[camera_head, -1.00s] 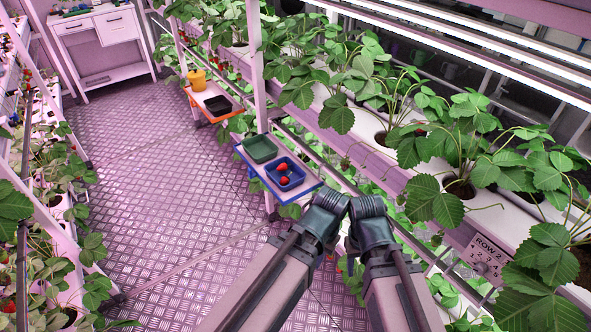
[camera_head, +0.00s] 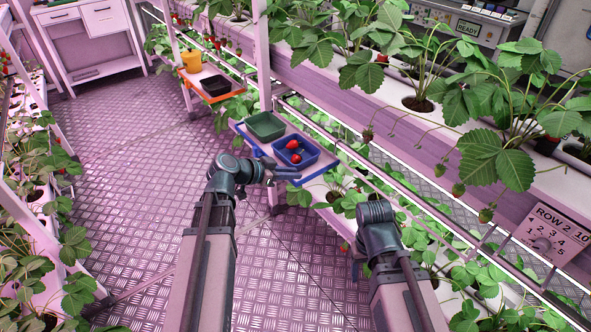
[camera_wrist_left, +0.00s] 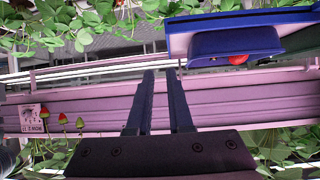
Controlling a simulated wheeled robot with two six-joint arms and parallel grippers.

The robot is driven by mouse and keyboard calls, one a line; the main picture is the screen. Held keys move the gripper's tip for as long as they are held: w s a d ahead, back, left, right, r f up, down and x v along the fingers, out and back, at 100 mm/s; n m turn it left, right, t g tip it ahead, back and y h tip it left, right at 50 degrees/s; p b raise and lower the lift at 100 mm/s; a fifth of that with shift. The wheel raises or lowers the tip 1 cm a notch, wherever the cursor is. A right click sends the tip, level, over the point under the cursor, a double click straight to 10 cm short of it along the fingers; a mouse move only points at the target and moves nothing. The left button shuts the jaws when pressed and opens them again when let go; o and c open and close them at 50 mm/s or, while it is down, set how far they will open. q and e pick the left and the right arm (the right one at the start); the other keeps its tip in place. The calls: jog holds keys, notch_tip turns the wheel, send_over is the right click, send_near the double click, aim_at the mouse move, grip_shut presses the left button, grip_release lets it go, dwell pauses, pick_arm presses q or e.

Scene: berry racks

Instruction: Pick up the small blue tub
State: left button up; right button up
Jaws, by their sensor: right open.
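The small blue tub (camera_head: 308,160) sits on a blue-edged shelf (camera_head: 238,127) in the middle of the head view, with red strawberries inside. In the left wrist view the tub (camera_wrist_left: 225,45) is at upper right and looks upside down, with one strawberry showing. My left gripper (camera_head: 297,171) is just in front of the tub, apart from it, with its fingers pointing right. In the wrist view its two fingers (camera_wrist_left: 162,75) are parallel with an empty gap between them. My right gripper (camera_head: 356,266) is lower right, pointing down, partly hidden by its wrist, open.
A green tub (camera_head: 265,126) stands beside the blue one on the same shelf. Strawberry plants and a long planter (camera_head: 400,130) line the right. The floor (camera_head: 125,150) is clear on the left.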

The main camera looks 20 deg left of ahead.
aim_at(298, 166)
pick_arm(q)
jog(key=w+a+t, duration=0.2)
jog(key=a, duration=0.3)
jog(key=b+x, duration=0.1)
jog(key=x, duration=0.1)
jog(key=b+x, duration=0.1)
jog(key=x, duration=0.2)
jog(key=b+x, duration=0.2)
jog(key=shift+w+d+r, duration=0.1)
jog(key=shift+d+r, duration=0.1)
jog(key=shift+d, duration=0.1)
jog(key=shift+w+d+f, duration=0.1)
jog(key=shift+w+d, duration=0.2)
jog(key=shift+b+x, duration=1.2)
jog(key=shift+x, duration=1.45)
jog(key=shift+s, duration=0.15)
pick_arm(e)
notch_tip(298, 166, down, 7)
pick_arm(q)
grip_shut()
pick_arm(e)
jog(key=shift+f, duration=0.1)
